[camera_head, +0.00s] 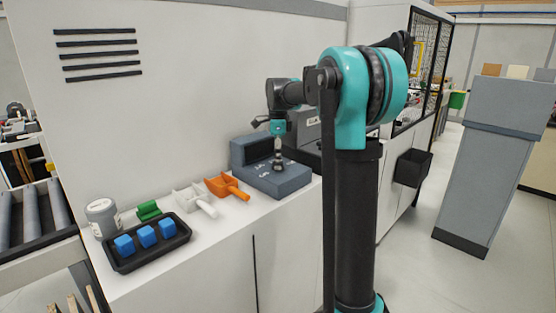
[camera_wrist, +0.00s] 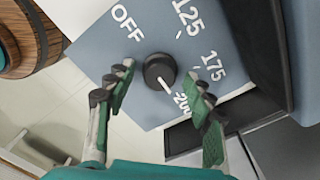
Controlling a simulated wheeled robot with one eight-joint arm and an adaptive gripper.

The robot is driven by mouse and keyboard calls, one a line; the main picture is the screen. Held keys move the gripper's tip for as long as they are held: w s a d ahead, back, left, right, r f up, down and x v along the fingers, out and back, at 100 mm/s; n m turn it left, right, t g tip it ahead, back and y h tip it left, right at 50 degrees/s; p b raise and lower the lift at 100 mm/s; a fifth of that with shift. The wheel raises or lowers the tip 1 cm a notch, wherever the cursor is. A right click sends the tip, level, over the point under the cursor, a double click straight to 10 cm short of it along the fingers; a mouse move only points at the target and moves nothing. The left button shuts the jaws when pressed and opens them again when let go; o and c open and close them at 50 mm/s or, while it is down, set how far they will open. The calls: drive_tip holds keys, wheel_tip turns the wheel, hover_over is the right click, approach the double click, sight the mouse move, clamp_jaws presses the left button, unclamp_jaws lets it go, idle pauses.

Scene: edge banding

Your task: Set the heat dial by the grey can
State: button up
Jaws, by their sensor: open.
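The heat dial is a round black knob (camera_wrist: 160,68) with a white pointer line, on a blue-grey panel (camera_wrist: 95,50) marked OFF, 125, 175 and 200. The pointer is turned towards the 200 mark. My gripper (camera_wrist: 161,74) is open, with one green-padded finger on each side of the knob; I cannot tell whether they touch it. In the head view my gripper (camera_head: 278,160) points down over the blue-grey control box (camera_head: 285,183), largely hiding the knob. The grey can (camera_head: 103,219) stands at the counter's left end; its label is too small to read.
A black tray (camera_head: 152,255) with blue cubes (camera_head: 146,236) lies before the can. Green (camera_head: 148,211), white (camera_head: 197,200) and orange (camera_head: 228,187) scoops lie between the can and the control box. The white counter (camera_head: 215,245) is clear in front of them.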

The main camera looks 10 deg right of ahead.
wheel_tip(320, 180, up, 12)
idle(0.6)
